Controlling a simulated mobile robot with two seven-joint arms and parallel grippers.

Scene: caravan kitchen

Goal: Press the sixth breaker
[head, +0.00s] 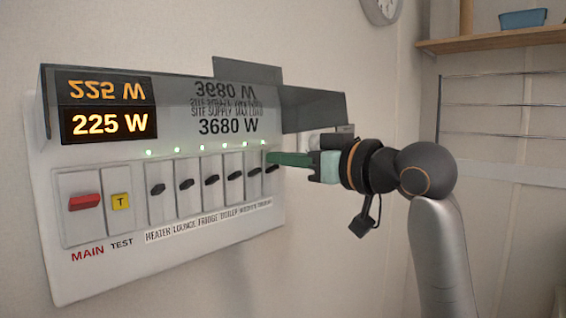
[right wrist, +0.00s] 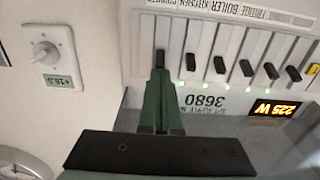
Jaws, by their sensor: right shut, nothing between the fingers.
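The breaker panel (head: 75,270) is mounted on the wall, with a row of black-levered breakers. The sixth breaker (head: 272,169) is the rightmost in the head view, partly behind my fingers. In the right wrist view, where the panel is upside down, its black lever (right wrist: 160,57) is leftmost. My right gripper (head: 270,159) is shut and empty, its green fingers pointing at the panel. In the right wrist view the fingertips (right wrist: 160,74) are at or just short of this lever; I cannot tell if they touch. My left gripper is not in view.
A red main switch (head: 84,202) and yellow test button (head: 121,201) sit at the panel's left. A lit display (head: 110,124) reads 225 W, under a raised clear cover (head: 180,85). Green lamps (head: 149,153) glow above the breakers. A dial thermostat (right wrist: 45,52) is beside the panel.

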